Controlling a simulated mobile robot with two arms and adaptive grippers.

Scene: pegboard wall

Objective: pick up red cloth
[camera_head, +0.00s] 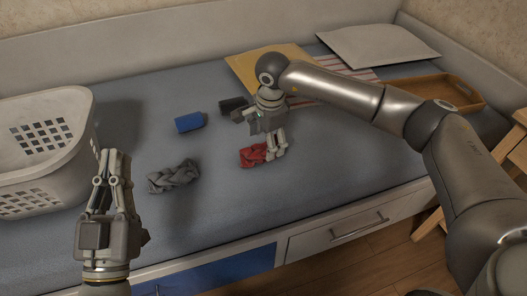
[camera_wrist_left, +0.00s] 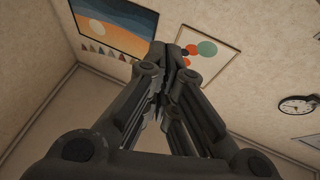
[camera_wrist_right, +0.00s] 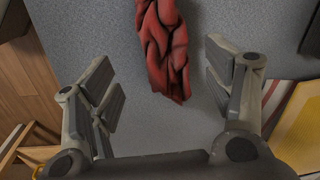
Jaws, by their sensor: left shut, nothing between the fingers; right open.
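In the right wrist view the red cloth (camera_wrist_right: 165,45) lies ahead, between the lines of the two fingers. My right gripper (camera_head: 277,146) is open and empty, pointing down just above the cloth's right side and hiding part of it. Its spread fingers (camera_wrist_right: 168,88) show in the right wrist view. My left gripper (camera_head: 115,155) is shut and empty, raised at the left near the basket. In the left wrist view its fingertips (camera_wrist_left: 165,60) meet.
A white laundry basket (camera_head: 85,142) stands at the left. A grey cloth (camera_head: 174,177), a blue roll (camera_head: 189,122) and a dark roll (camera_head: 232,105) lie nearby.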

